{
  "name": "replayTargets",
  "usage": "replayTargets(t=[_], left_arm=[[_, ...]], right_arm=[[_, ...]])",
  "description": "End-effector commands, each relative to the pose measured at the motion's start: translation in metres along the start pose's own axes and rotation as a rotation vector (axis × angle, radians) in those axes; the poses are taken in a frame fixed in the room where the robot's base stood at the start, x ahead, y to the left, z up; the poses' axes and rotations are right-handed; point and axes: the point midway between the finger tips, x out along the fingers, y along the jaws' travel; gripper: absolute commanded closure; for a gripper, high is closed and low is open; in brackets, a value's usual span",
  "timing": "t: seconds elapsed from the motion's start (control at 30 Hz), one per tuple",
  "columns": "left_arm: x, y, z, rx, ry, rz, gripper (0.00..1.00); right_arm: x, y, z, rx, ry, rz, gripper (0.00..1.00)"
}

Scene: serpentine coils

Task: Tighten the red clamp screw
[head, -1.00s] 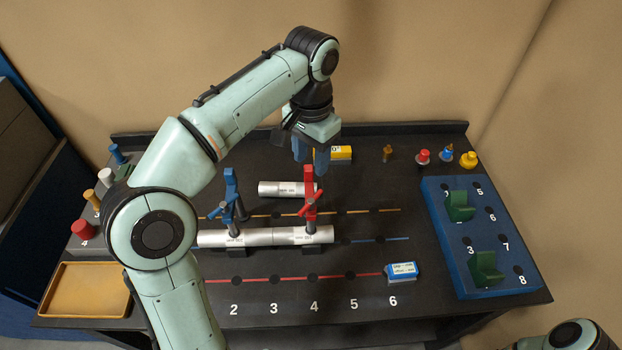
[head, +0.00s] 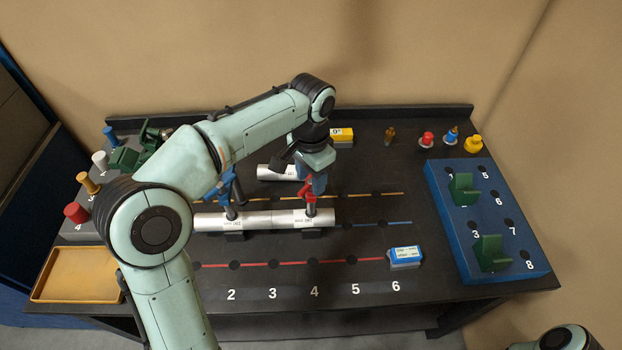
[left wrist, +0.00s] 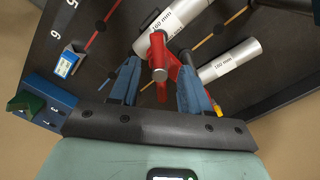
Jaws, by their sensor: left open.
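The red clamp (head: 310,197) stands over the right part of a silver tube (head: 265,220) held in black supports. Its upper part is hidden by my left gripper (head: 313,182) in the head view. In the left wrist view, the red clamp (left wrist: 158,60) with its grey screw end shows between the blue fingers of my open left gripper (left wrist: 160,88). The fingers stand apart on both sides of it; I cannot tell whether either touches. My right gripper is out of view.
A blue clamp (head: 225,190) stands left on the same tube. A shorter tube (head: 275,172) lies behind. A blue-white block (head: 405,256) sits front right, near a blue numbered board (head: 515,235). An orange tray (head: 75,275) is at left. The front middle of the table is clear.

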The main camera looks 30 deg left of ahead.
Motion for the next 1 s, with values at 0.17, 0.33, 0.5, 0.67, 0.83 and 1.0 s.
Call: replayTargets(t=[0.17, 0.33, 0.5, 0.67, 0.83, 1.0], left_arm=[[0.0039, -0.0001, -0.0003, -0.001, 0.002, 0.000, 0.53], [0.0035, -0.0001, -0.0004, -0.001, 0.001, 0.000, 0.53], [0.0035, 0.0000, -0.0003, -0.001, 0.001, 0.000, 1.00], [0.0033, 0.0000, -0.0002, 0.004, 0.001, 0.000, 1.00], [0.0023, 0.0004, -0.0002, 0.100, -0.002, 0.001, 1.00], [0.0036, 0.0002, 0.0000, 0.136, -0.001, 0.001, 1.00]], right_arm=[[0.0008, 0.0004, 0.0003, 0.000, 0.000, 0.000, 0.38], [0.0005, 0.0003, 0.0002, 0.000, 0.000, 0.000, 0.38], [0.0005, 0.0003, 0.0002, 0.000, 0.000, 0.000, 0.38], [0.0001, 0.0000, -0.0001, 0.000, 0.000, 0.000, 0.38], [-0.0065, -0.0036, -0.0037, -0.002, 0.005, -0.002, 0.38], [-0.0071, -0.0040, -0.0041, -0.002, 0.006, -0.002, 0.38]])
